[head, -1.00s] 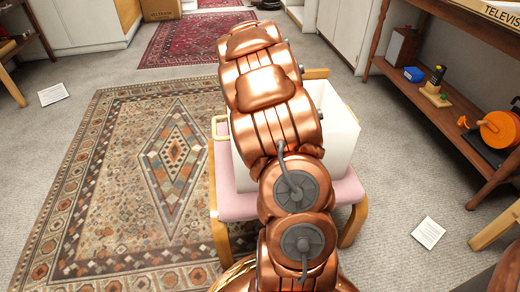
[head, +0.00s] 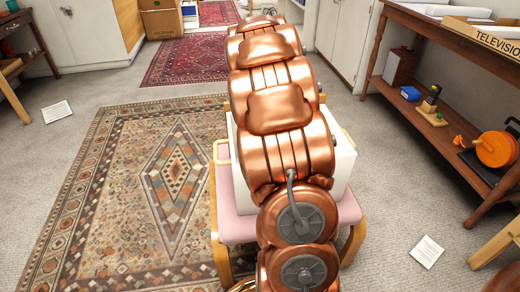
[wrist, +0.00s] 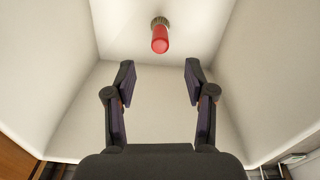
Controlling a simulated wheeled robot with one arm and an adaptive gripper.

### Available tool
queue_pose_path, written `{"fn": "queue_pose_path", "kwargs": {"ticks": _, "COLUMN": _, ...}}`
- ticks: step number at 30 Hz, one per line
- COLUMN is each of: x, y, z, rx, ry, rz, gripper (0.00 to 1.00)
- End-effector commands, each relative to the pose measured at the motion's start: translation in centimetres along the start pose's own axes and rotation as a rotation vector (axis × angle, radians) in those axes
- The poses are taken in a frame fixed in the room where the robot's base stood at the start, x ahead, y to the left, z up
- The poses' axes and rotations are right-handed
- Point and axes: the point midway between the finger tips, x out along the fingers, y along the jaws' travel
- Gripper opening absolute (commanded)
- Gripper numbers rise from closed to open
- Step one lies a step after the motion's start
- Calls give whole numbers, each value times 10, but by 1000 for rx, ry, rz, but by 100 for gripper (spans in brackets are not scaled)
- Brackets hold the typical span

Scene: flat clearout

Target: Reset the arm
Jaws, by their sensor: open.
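My gripper (wrist: 160,85) shows in the wrist view with its two fingers apart and nothing between them. Beyond the fingertips is a red object with a ridged end (wrist: 160,38), inside or against a white box-like space with pale walls. In the head view my copper-coloured arm runs up the middle and hides my gripper. Behind the arm a white box (head: 343,165) stands on a pink-seated chair (head: 235,222) with wooden arms.
A patterned rug (head: 130,190) lies left of the chair. A wooden shelf (head: 440,130) along the right holds a blue item (head: 410,93) and an orange round object (head: 494,149). White papers lie on the carpet at left (head: 57,112) and right (head: 427,251).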

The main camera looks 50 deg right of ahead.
Motion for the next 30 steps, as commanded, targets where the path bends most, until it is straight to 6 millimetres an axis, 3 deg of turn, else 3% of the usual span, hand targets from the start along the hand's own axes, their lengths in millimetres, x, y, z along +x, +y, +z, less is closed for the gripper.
{"fn": "queue_pose_path", "kwargs": {"ticks": 16, "x": 0, "y": 0, "z": 0, "rx": 0, "ry": 0, "rz": 0, "gripper": 54}}
{"fn": "queue_pose_path", "kwargs": {"ticks": 19, "x": -8, "y": -2, "z": -4, "rx": 8, "ry": 0, "rz": -1, "gripper": 54}}
{"fn": "queue_pose_path", "kwargs": {"ticks": 23, "x": -39, "y": -13, "z": -20, "rx": 56, "ry": -1, "rz": -7, "gripper": 54}}
{"fn": "queue_pose_path", "kwargs": {"ticks": 30, "x": -119, "y": -56, "z": -66, "rx": 222, "ry": -8, "rz": -27, "gripper": 54}}
